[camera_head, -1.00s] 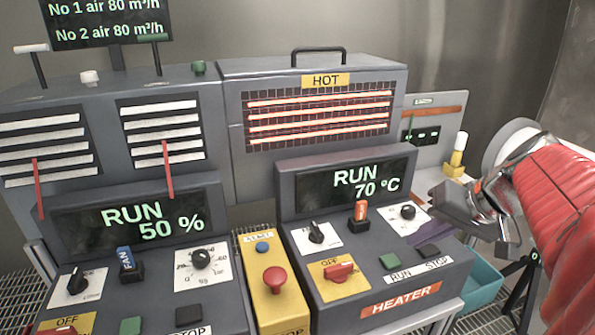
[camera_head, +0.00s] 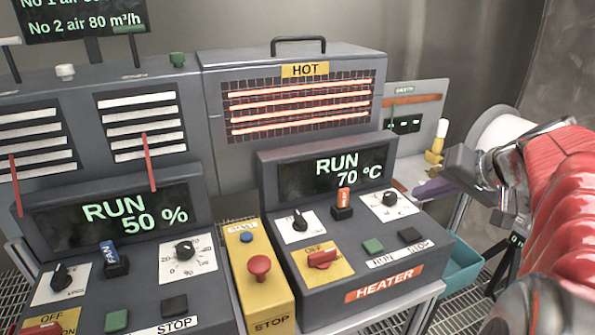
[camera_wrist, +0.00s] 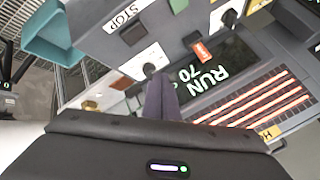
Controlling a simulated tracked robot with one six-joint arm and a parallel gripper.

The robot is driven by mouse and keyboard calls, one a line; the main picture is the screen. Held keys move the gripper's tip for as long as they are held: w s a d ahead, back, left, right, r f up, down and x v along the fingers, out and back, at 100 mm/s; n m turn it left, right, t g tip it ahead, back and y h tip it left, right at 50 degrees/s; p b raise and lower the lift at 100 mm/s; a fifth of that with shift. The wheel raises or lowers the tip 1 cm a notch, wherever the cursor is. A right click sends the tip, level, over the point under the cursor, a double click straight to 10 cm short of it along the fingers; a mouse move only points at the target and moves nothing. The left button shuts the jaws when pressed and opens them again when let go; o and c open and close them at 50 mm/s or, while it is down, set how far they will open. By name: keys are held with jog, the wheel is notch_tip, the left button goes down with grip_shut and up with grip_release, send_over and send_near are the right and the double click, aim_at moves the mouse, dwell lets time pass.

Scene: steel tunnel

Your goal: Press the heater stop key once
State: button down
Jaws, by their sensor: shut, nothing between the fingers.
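The heater panel (camera_head: 375,276) is a grey sloped box at centre right, with a display reading RUN 70 °C. Its dark stop key (camera_head: 410,235) sits at the panel's right side, above the STOP label. The green run key (camera_head: 373,246) is left of it. In the wrist view the stop key (camera_wrist: 131,33) is beside the STOP label at the top. My gripper (camera_head: 447,180) is right of the heater display, apart from the stop key. Its two dark fingers (camera_wrist: 161,97) are together and empty in the wrist view, over the panel's edge.
A yellow box with a red mushroom button (camera_head: 259,266) stands left of the heater panel. The fan panel (camera_head: 120,285) is further left. A teal bin (camera_head: 460,265) is below, to the right. A heater with glowing bars (camera_head: 300,105) stands behind the panel.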

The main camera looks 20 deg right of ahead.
aim_at(414, 236)
jog(key=shift+f, duration=3.85)
jog(key=shift+f, duration=0.1)
jog(key=shift+f, duration=0.25)
jog(key=shift+f, duration=0.5)
jog(key=shift+r, duration=0.9)
jog(key=shift+r, duration=0.1)
jog(key=shift+r, duration=2.4)
